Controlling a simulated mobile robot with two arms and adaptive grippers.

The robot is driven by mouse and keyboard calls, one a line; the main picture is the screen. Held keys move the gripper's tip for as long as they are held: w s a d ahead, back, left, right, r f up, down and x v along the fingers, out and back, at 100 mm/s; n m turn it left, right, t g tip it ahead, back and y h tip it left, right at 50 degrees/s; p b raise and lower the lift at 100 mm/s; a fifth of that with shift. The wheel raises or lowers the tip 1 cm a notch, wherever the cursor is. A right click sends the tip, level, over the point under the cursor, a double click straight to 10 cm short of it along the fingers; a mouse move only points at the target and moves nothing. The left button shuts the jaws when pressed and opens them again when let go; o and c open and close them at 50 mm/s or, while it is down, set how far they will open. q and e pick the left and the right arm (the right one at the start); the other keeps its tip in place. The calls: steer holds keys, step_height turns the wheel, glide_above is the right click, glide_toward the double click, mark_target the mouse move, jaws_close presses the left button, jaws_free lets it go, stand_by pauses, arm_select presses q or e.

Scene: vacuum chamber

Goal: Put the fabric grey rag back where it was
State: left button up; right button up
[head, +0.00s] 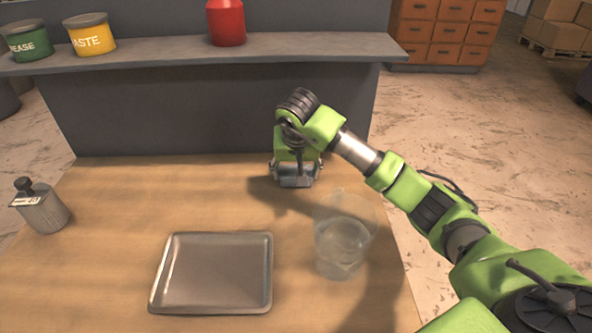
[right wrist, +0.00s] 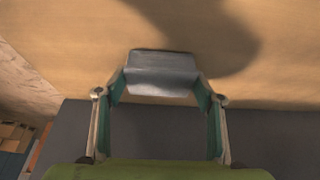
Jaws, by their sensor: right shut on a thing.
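The grey rag (right wrist: 162,73) looks like a small folded grey block in the right wrist view. My right gripper (right wrist: 160,90) is shut on it, with one finger at each side. In the head view my right gripper (head: 297,172) points down near the back edge of the wooden table, and the rag (head: 296,182) shows at its fingertips. The rag is at or just above the table top; I cannot tell whether it touches. My left gripper is not in view.
A metal tray (head: 213,302) lies at the front of the table, with a clear beaker (head: 342,250) right of it. A metal flask (head: 41,208) stands far left. A raised shelf (head: 165,54) behind carries cans and a red container (head: 226,22). The table's middle is clear.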

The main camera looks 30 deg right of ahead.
steer(key=shift+f, duration=0.15)
steer(key=shift+f, duration=0.15)
steer(key=o, duration=1.1)
steer(key=shift+s+r, duration=0.1)
steer(key=shift+r, duration=0.45)
steer(key=b+v, duration=0.1)
steer(key=v, duration=1)
steer(key=shift+s, duration=0.15)
steer(key=shift+r, duration=0.15)
